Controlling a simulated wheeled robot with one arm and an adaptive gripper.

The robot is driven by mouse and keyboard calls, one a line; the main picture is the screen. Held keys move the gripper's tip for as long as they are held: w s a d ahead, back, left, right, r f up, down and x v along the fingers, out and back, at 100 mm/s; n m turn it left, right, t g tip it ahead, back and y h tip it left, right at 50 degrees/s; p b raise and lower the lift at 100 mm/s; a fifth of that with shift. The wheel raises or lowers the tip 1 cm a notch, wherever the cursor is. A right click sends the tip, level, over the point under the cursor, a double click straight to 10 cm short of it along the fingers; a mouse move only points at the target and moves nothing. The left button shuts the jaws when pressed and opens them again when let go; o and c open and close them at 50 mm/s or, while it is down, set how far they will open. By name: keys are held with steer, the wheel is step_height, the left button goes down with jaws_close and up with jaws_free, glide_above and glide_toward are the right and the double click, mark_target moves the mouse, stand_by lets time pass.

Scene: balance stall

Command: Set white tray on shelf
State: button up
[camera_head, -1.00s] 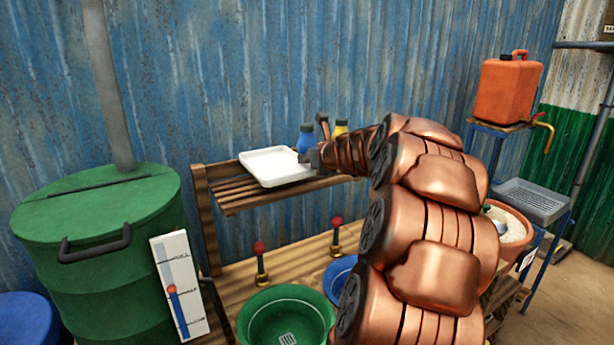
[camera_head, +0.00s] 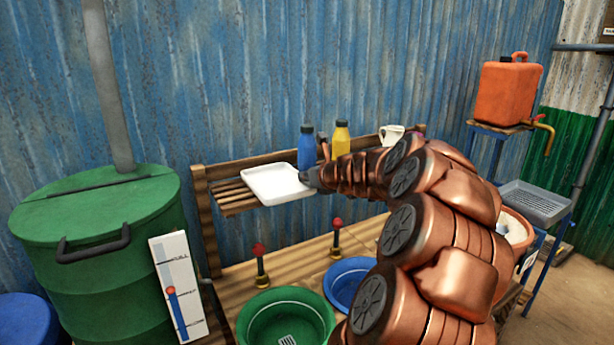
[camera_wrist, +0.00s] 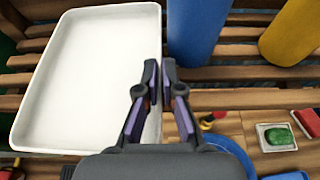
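The white tray (camera_head: 278,183) is a shallow rectangle at the left part of the slatted wooden shelf (camera_head: 235,205). My gripper (camera_wrist: 160,72) is shut on the tray's right rim, with one finger on each side of it. In the wrist view the tray (camera_wrist: 85,70) lies over the slats, and its near end reaches past the shelf's front edge. I cannot tell whether the tray touches the slats. My arm hides part of the shelf's right side.
A blue bottle (camera_head: 307,148) and a yellow bottle (camera_head: 341,140) stand right of the tray; a white jug (camera_head: 391,135) is farther right. Below are a green basin (camera_head: 243,325), a blue basin (camera_head: 333,280) and red-knobbed posts (camera_head: 259,255). A green barrel (camera_head: 100,220) stands left.

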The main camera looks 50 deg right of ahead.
steer(key=o, duration=0.4)
steer(key=shift+r, duration=0.15)
steer(key=v, duration=1.2)
steer(key=shift+b, duration=0.45)
steer(key=shift+a, duration=0.1)
